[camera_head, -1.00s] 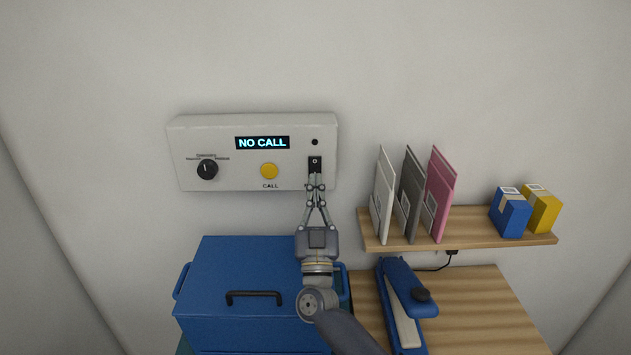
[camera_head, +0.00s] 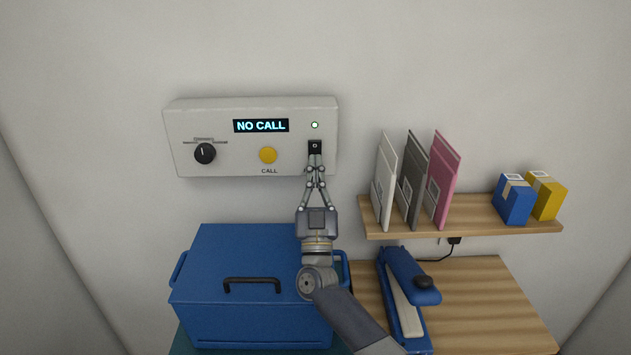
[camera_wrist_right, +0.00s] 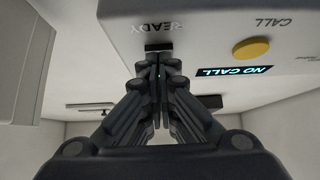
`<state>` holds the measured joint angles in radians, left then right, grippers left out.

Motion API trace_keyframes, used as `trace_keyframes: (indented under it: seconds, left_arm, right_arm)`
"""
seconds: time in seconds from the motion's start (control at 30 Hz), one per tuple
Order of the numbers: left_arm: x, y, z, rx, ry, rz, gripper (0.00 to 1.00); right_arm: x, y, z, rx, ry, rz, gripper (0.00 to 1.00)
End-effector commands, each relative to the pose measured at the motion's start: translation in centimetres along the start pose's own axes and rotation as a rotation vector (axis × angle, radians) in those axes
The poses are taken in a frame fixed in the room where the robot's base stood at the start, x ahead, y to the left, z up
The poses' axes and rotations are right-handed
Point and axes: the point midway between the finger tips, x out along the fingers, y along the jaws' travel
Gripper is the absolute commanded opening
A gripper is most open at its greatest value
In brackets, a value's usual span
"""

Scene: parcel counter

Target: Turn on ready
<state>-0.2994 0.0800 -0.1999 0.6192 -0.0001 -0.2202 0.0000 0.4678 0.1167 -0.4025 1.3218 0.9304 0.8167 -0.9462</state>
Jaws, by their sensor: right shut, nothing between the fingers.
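The white control panel (camera_head: 220,125) is on the wall. It bears a black rocker switch (camera_head: 315,146) on its right side, with a small lamp (camera_head: 314,125) above it that is lit pale green. In the right wrist view the word READY stands upside down beside the switch (camera_wrist_right: 158,47). My right gripper (camera_head: 315,158) is shut and empty, its fingertips at the lower edge of the switch, seemingly touching it. The fingers also show in the right wrist view (camera_wrist_right: 159,70) and hide part of the switch. My left gripper is not in view.
The panel also has a display (camera_head: 261,126) reading NO CALL, a yellow CALL button (camera_head: 268,155) and a black knob (camera_head: 205,153). Below stand a blue lidded box (camera_head: 220,265) and a blue stapler-like tool (camera_head: 402,290). A wooden shelf (camera_head: 385,228) with envelopes and small boxes is right.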

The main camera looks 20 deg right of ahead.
Motion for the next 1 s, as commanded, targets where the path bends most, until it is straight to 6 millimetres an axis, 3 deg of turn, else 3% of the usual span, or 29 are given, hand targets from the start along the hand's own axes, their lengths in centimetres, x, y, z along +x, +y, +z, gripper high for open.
trace_keyframes:
  seconds: [0.27, 0.5, 1.0]
  left_arm:
    - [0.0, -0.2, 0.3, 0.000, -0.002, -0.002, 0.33]
    - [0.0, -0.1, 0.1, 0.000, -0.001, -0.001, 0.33]
    - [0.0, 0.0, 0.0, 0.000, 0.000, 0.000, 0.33]
  right_arm:
    - [-0.1, 0.0, 0.0, 0.001, 0.000, 0.000, 0.00]
    - [-3.5, -0.1, 0.5, 0.001, -0.006, 0.000, 0.00]
    - [-10.2, -0.1, -6.1, 0.003, -0.004, 0.001, 0.00]
